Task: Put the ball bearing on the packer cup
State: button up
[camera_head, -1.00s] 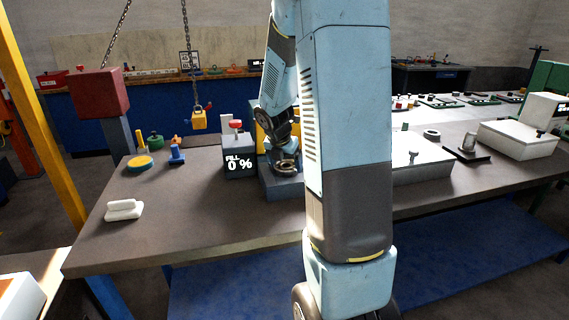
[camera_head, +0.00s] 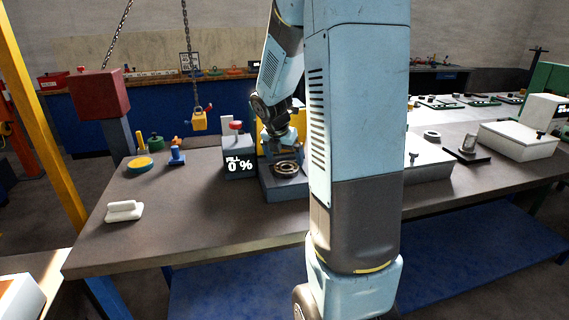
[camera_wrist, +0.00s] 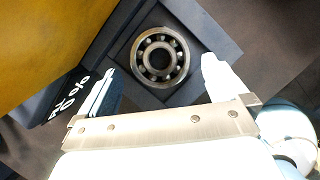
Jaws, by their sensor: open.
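The ball bearing (camera_head: 286,168), a steel ring with balls between its races, lies flat on the dark block (camera_head: 283,189) in front of the yellow panel. In the wrist view the bearing (camera_wrist: 160,58) sits in a square recess of the dark block (camera_wrist: 207,40). The block appears to be the packer cup; the bearing covers its middle. My gripper (camera_head: 284,150) is just above the bearing. In the wrist view my gripper (camera_wrist: 162,85) is open, its fingers apart and clear of the bearing. Whether the bearing is fully seated cannot be told.
A box reading FILL 0 % (camera_head: 239,163), with a red knob, stands directly left of the block. A yellow panel (camera_wrist: 50,40) rises beside it. A white handled piece (camera_head: 123,211) lies at the left front. The table's front left is mostly clear.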

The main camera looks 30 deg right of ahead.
jog(key=v, duration=0.8)
jog(key=s+a+r+m+t+y, duration=0.1)
jog(key=s+a+r+m, duration=0.2)
jog(key=s+a+m, duration=0.4)
jog(key=s+a+r+m+t+y, duration=0.2)
jog(key=s+a+m, duration=0.6)
jog(key=s+m, duration=0.8)
notch_tip(320, 180, up, 3)
jog(key=shift+f+m+y, duration=0.2)
jog(key=shift+m+y, duration=0.1)
jog(key=shift+m, duration=0.7)
